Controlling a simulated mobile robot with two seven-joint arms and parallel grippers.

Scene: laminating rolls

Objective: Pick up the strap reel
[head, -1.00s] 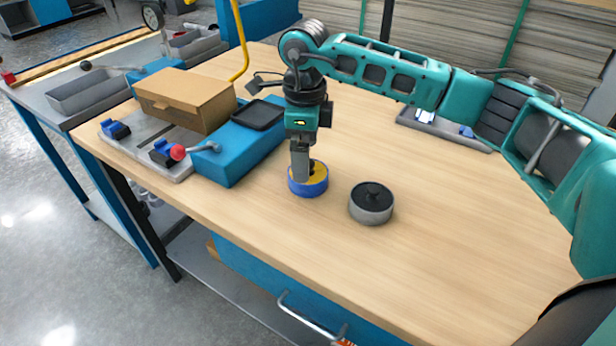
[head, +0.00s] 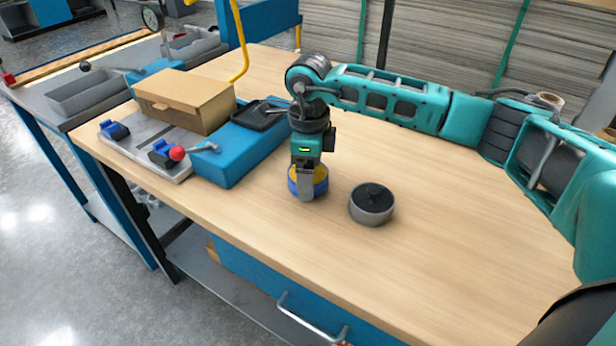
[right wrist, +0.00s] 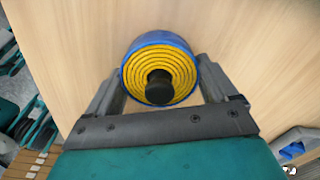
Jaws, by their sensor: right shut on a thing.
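The strap reel, a round roll with a blue outer band and yellow windings (head: 321,186), is at the middle of the wooden bench. In the right wrist view the reel (right wrist: 160,50) sits between the two fingers, with a dark hub at its centre. My right gripper (head: 307,184) is shut on the reel, and one finger hides part of it in the head view. The gripper also shows in the right wrist view (right wrist: 160,82). I cannot tell whether the reel is clear of the bench top. My left gripper is not in view.
A grey roll with a black top (head: 372,205) stands close to the right of the reel. A blue block (head: 232,157), a cardboard box (head: 185,100) and a fixture plate with a red knob (head: 176,153) lie to the left. The bench's right part (head: 470,240) is clear.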

